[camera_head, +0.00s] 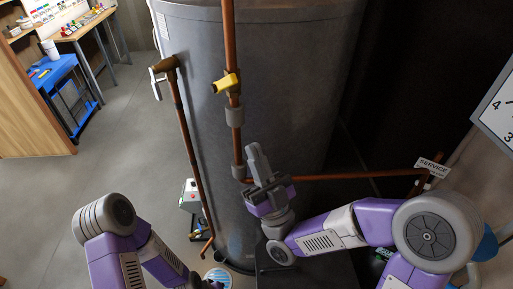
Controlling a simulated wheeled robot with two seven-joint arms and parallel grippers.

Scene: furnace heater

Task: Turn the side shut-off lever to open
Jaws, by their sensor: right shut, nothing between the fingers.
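A tall grey cylindrical tank (285,75) stands in the middle. A vertical copper pipe (229,30) runs down its front and carries a valve with a yellow lever (226,83), which slants across the pipe. Another valve with a pale handle (156,82) sits on the tank's left side, above a copper drop pipe. I cannot tell from the picture which one is the side shut-off lever. My right gripper (254,151) is shut and empty, pointing up just right of the vertical pipe, below the yellow lever.
A horizontal copper pipe (345,177) runs right from near my right gripper towards a SERVICE tag (432,167). A clock-like dial (496,108) hangs at the right. A small grey-and-red box (190,196) stands left of the tank. The floor at left is clear up to a blue cart (57,70).

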